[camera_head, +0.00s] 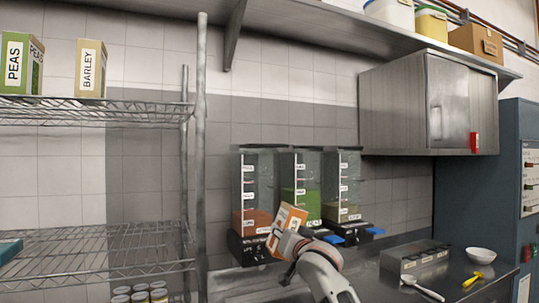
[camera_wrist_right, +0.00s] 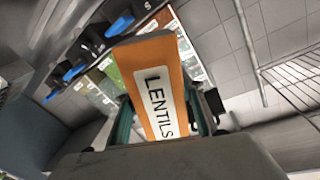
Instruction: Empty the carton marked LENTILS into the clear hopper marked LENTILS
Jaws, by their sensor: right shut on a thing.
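The orange and white carton (camera_head: 288,219) is in my right gripper (camera_head: 293,240), tilted, in front of the hoppers. In the right wrist view the carton (camera_wrist_right: 150,70) shows its LENTILS label between the fingers of my right gripper (camera_wrist_right: 163,118), which is shut on it. Three clear hoppers stand against the wall. The left hopper (camera_head: 252,185) holds reddish-orange grains low down, the middle hopper (camera_head: 300,170) holds green contents, and the right hopper (camera_head: 342,180) has a shallow pale green-brown layer. Their base labels are too small to read surely. The carton's opening cannot be made out. My left gripper is not in view.
A wire rack (camera_head: 90,245) at left bears PEAS (camera_head: 20,62) and BARLEY (camera_head: 90,68) cartons, with cans below. A steel cabinet (camera_head: 400,105) hangs at right. The counter holds a steel box (camera_head: 413,258), white bowl (camera_head: 481,255), white spoon (camera_head: 422,288) and yellow utensil (camera_head: 473,280).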

